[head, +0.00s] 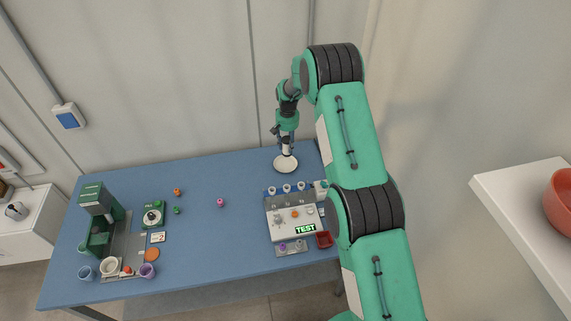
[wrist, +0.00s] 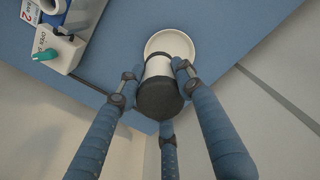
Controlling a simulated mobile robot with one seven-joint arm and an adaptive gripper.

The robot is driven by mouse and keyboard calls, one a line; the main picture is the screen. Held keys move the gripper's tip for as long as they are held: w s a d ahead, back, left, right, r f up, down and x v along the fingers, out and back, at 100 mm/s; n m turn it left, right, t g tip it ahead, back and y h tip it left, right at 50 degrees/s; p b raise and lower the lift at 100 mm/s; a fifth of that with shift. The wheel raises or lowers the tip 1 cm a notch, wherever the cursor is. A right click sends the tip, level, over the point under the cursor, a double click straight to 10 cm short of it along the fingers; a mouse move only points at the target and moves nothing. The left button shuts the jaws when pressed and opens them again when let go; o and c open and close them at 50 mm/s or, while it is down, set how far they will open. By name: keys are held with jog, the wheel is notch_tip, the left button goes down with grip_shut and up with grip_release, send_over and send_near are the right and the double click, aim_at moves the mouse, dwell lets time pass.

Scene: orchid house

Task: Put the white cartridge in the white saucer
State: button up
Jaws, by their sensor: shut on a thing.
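The white cartridge (wrist: 158,66) is upright or nearly so, with a dark round end (wrist: 160,98) facing the wrist camera. My gripper (wrist: 156,76) is shut on it, with blue fingers on both sides. In the head view my gripper (head: 287,140) is at the far right of the blue table, and the cartridge (head: 287,150) shows small below it. The round white saucer (head: 286,166) lies on the table directly under the cartridge. Its rim also shows behind the cartridge in the wrist view (wrist: 188,40). I cannot tell whether the cartridge touches the saucer.
A white device with a "TEST" display (head: 305,229) stands in front of the saucer, with a red tray (head: 324,240) beside it. A green machine (head: 97,215) and several cups are at the left. A pink item (head: 221,203) stands mid-table, with free room around it.

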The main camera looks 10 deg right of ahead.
aim_at(287, 153)
jog(key=shift+f, duration=0.15)
jog(key=shift+f+p, duration=0.4)
jog(key=shift+f, duration=2.45)
jog(key=shift+f+p, duration=0.3)
jog(key=shift+f, duration=1.8)
jog(key=shift+f, duration=0.25)
jog(key=o, duration=1.2)
jog(key=shift+c, duration=0.2)
jog(key=shift+r, duration=0.3)
jog(key=shift+r+b, duration=0.85)
jog(key=shift+r, duration=5.1)
